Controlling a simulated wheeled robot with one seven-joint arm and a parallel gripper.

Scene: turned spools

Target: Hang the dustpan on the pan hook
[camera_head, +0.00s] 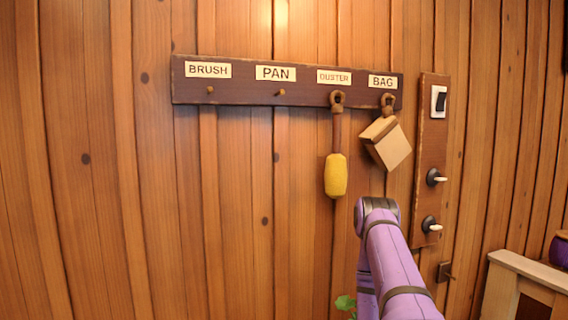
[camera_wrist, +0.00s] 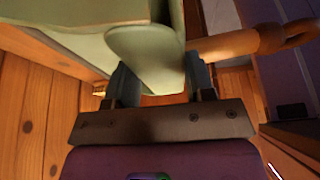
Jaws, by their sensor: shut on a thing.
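The pan hook (camera_head: 280,93) is a small bare peg under the PAN label on the dark rack, with nothing on it. In the wrist view, a pale green thing (camera_wrist: 148,58) that looks like the dustpan is between the fingers of my gripper (camera_wrist: 160,82). My gripper is shut on it. A wooden handle (camera_wrist: 225,45) with a loop at its end sticks out to the right. In the head view my gripper and the dustpan do not show; my purple arm bends below the rack's right part and hides what is behind it.
The rack (camera_head: 230,90) is on a plank wall. The BRUSH peg (camera_head: 210,90) is empty. A yellow duster (camera_head: 336,175) and a tan boxy thing (camera_head: 390,148) hang to the right. A switch panel (camera_head: 432,160) is farther right. The wall below BRUSH and PAN is clear.

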